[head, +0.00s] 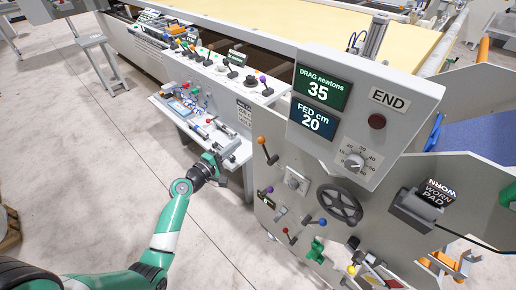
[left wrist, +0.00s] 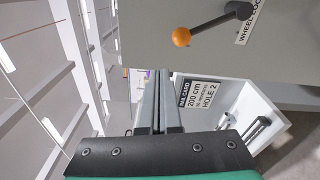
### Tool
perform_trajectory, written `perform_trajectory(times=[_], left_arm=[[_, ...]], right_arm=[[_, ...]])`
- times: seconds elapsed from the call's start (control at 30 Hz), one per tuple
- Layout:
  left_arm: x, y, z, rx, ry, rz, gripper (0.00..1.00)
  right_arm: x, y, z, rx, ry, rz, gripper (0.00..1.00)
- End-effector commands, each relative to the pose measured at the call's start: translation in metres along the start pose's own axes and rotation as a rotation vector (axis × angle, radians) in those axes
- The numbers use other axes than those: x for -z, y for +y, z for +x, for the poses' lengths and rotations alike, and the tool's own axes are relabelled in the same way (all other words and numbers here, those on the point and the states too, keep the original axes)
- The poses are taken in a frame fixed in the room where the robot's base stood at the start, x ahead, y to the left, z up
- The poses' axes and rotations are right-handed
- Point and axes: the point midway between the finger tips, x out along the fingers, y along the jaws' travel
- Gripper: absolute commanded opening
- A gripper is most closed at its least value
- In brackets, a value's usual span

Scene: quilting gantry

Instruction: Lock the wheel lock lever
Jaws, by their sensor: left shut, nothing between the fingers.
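The wheel lock lever is a dark rod with an orange ball knob (head: 262,140) on the grey end panel in the head view. In the left wrist view its orange knob (left wrist: 181,37) is at the left end of the rod, beside a partly cut-off label starting "WHEEL LOC". My left gripper (head: 228,156) is to the left of the lever, over the edge of the small side tray. In the left wrist view its fingers (left wrist: 157,78) are together and empty, apart from the knob. My right gripper is not in view. A black handwheel (head: 338,203) is on the same panel.
A grey control box (head: 365,100) with displays sits above the panel. Several other levers and knobs crowd the panel below the wheel. A white tray (head: 232,150) with small tools is beside my left gripper. The floor (head: 95,190) at left is clear.

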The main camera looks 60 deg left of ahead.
Motion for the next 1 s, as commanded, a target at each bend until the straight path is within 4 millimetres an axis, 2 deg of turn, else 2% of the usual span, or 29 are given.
perform_trajectory(times=[0.03, 0.13, 0.57, 0.77, 1.0], left_arm=[[0.014, -0.026, -0.007, 0.010, 0.024, -0.051, 0.00], [0.027, -0.044, -0.015, 0.019, 0.052, -0.118, 0.00], [0.030, -0.045, -0.015, 0.021, 0.059, -0.139, 0.00], [0.031, -0.047, 0.008, 0.019, 0.056, -0.136, 0.00], [0.034, -0.050, 0.060, 0.019, 0.056, -0.136, 0.00]], right_arm=[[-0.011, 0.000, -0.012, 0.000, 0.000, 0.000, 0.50], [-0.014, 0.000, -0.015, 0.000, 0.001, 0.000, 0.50], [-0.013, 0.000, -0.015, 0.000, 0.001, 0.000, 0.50], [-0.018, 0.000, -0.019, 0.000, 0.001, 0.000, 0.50], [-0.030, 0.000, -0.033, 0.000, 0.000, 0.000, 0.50]])
